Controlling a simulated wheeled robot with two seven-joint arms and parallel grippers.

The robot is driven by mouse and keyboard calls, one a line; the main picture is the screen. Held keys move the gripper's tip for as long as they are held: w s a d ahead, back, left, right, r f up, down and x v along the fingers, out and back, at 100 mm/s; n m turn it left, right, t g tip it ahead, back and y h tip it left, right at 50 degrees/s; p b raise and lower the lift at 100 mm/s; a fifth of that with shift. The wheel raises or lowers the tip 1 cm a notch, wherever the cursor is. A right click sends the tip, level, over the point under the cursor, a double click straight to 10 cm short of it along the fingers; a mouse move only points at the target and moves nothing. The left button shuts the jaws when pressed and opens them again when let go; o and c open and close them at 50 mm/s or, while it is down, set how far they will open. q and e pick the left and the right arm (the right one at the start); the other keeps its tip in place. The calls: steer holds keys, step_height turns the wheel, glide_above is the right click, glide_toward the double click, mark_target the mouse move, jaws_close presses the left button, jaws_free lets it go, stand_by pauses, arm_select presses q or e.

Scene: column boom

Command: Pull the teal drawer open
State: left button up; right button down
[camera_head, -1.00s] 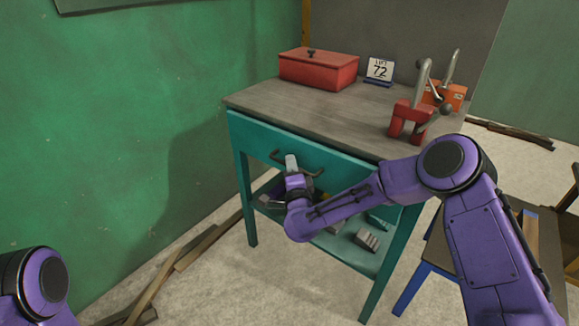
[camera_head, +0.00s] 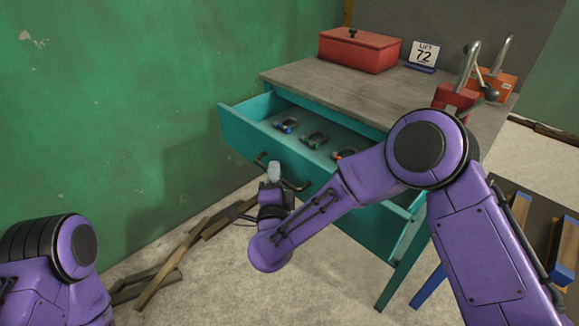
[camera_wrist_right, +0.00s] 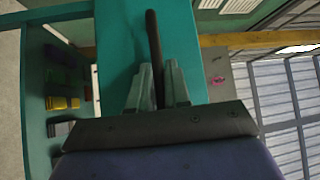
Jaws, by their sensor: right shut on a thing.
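The teal drawer (camera_head: 245,138) stands well out from the workbench in the head view, its inside showing several shackles, among them one with a blue pin (camera_head: 287,126) and one with a green pin (camera_head: 314,139). Its dark bar handle (camera_head: 261,160) is on the front face. My right gripper (camera_head: 274,172) is at the middle of this handle. In the right wrist view the handle (camera_wrist_right: 153,45) runs between the fingers of my right gripper (camera_wrist_right: 160,85), which is shut on it. Of my left arm only a purple part shows at the lower left; its gripper is out of view.
On the wooden benchtop (camera_head: 340,92) stand a red box (camera_head: 358,52), a sign (camera_head: 423,54), a red clamp-like piece (camera_head: 455,98) and an orange item (camera_head: 497,82). Planks (camera_head: 165,270) lie on the floor along the green wall. A stool-like piece with blue edges (camera_head: 560,262) stands at right.

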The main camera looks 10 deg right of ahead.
steer(key=shift+s+a, duration=0.6)
steer(key=shift+a, duration=0.35)
steer(key=shift+s+a, duration=0.6)
steer(key=shift+a, duration=0.3)
steer(key=c, duration=1.2)
jaws_free()
steer(key=v, duration=1)
steer(key=shift+s+a, duration=0.1)
steer(key=shift+s, duration=0.15)
